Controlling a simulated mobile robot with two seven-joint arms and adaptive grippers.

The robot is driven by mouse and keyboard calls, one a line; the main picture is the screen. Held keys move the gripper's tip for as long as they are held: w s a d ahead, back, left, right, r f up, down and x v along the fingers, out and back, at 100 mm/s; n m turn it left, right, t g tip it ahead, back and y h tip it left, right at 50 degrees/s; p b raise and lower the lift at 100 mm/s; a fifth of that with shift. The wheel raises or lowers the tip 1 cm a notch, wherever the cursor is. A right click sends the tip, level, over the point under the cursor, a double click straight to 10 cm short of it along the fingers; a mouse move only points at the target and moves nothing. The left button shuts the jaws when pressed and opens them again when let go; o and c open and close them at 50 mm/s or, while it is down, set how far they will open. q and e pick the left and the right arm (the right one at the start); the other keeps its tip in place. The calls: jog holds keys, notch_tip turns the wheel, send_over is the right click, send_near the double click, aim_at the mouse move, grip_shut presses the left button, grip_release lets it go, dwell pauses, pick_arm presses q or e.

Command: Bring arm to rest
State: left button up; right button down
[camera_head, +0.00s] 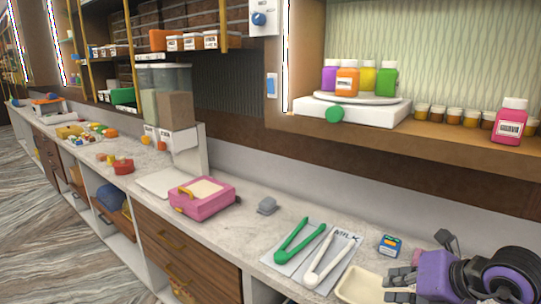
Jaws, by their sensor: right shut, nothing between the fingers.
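My right gripper (402,284) is at the bottom right, low over the counter's front part. Its grey fingers point left beside a cream tray (357,287), are shut, and hold nothing that I can see. My purple and black right arm comes in from the right edge. Whether the fingers touch the tray cannot be told. My left gripper is not in view.
Green tongs (292,240) and white tongs (325,262) lie on a sheet on the counter (245,225). A blue box (390,246) stands behind the gripper. A pink case (203,195) stands further left. A shelf with bottles (347,82) overhangs the back.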

jog(key=s+a+f+m+t+y, duration=0.35)
jog(key=s+a+m+y, duration=0.4)
jog(key=a, duration=0.35)
jog(key=s+d+f+m+t+h, duration=0.1)
jog(key=s+d+f+m+h, duration=0.25)
jog(key=f+m, duration=0.25)
jog(key=s+d+f+m+t+h+p, duration=0.1)
jog(key=s+d+f+m+h, duration=0.1)
jog(key=f+m+h, duration=0.3)
jog(key=s+d+f+m+t+h, duration=0.2)
jog(key=s+d+f+m, duration=0.1)
jog(key=f+m, duration=0.4)
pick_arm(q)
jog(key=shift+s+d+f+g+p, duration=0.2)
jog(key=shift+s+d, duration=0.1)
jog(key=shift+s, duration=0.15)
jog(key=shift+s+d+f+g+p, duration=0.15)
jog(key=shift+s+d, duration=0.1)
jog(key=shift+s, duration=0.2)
pick_arm(e)
jog(key=s+a+f+m+g, duration=0.2)
jog(key=s+f+m+g, duration=0.1)
jog(key=s+f, duration=0.3)
jog(key=s+a+f+m+g+h, duration=0.1)
jog(key=s+a+f+m+g, duration=0.1)
jog(key=s+f+m+g, duration=0.2)
jog(key=s+f, duration=0.3)
jog(key=s, duration=0.1)
jog(key=shift+s+a, duration=0.25)
jog(key=shift+s, duration=0.15)
